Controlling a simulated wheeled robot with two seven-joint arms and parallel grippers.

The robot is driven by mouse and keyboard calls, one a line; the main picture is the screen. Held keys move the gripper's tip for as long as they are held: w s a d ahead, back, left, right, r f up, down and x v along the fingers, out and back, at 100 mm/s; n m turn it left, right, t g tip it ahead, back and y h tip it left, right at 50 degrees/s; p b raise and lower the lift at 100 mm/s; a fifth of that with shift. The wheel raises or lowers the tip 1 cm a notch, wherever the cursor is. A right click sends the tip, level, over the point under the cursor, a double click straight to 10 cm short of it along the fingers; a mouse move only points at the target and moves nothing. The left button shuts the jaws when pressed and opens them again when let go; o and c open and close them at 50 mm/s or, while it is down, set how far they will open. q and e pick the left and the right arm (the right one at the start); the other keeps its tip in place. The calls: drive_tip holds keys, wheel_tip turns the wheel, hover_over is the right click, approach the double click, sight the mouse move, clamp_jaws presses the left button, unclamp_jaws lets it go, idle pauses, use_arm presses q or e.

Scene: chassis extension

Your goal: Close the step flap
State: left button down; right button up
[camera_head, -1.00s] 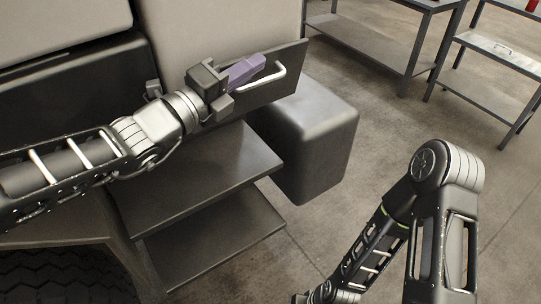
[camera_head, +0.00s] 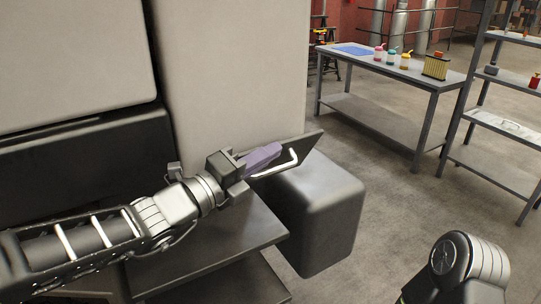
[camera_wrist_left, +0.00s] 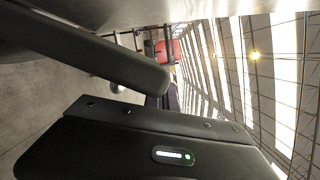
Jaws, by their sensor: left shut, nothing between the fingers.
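The step flap (camera_head: 307,145) is a dark panel with a pale bar handle (camera_head: 291,164), on the side of the large vehicle body above the dark steps (camera_head: 225,238). It stands tilted, with its lower part hidden behind my gripper and the handle. My left gripper (camera_head: 270,154) has purple fingers, shut and empty, lying along the flap's face beside the handle. I cannot tell whether they touch it. In the left wrist view a dark rounded bar (camera_wrist_left: 95,50) crosses close in front, and the purple fingers are mostly hidden. My right gripper is out of view.
A dark box-shaped block (camera_head: 325,210) sits just right of the steps, under the flap. A metal table (camera_head: 400,75) with bottles and a shelf rack (camera_head: 500,125) stand further back right. Open floor lies between. My right arm's elbow shows at lower right.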

use_arm(q)
drive_tip(key=v, duration=0.9)
drive_tip(key=shift+a+b, duration=0.35)
drive_tip(key=shift+b, duration=0.1)
drive_tip(key=shift+s, duration=0.1)
